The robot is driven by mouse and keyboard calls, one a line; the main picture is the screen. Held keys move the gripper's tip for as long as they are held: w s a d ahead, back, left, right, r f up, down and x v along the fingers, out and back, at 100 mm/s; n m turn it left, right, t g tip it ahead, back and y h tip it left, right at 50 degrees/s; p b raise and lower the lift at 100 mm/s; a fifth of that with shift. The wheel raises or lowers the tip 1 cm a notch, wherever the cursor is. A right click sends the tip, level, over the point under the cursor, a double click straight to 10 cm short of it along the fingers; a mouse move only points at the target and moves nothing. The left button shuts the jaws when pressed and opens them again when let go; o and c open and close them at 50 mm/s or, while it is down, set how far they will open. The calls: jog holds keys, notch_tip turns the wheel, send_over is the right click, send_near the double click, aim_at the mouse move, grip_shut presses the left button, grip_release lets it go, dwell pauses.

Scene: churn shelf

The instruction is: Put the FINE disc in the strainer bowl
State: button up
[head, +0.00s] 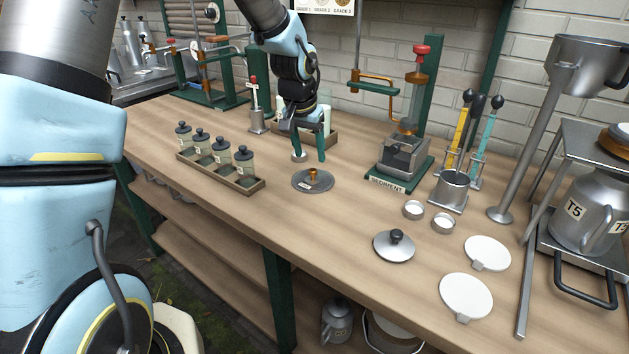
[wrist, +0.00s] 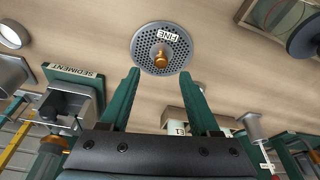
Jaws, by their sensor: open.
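The FINE disc (head: 315,181) is a flat grey perforated plate with an orange-brown knob, lying on the wooden bench. In the wrist view the FINE disc (wrist: 148,59) shows its label and knob just beyond my fingertips. My gripper (head: 311,157) points down beside the disc, on its far side in the head view. Its green fingers stand apart with nothing between them, as the wrist view of my gripper (wrist: 160,74) shows. A steel bowl (head: 587,65) on a tall post at the far right looks like the strainer bowl; its inside is mostly hidden.
A rack of jars (head: 220,165) stands left of the disc. The SEDIMENT stand (head: 403,158) is to its right, with a steel cup (head: 453,190), a knobbed lid (head: 394,247) and white dishes (head: 466,297) beyond. Churn T5 (head: 585,215) stands below the bowl.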

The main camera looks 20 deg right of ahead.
aim_at(313, 170)
jog(key=shift+w+p+x, duration=0.1)
jog(key=shift+p+x, duration=0.4)
jog(key=shift+x, duration=1.15)
jog(key=shift+w+p+x, duration=0.15)
jog(key=shift+p+x, duration=0.3)
jog(key=shift+x, duration=1.2)
jog(key=shift+d+r, duration=0.1)
jog(key=shift+c, duration=0.2)
grip_shut()
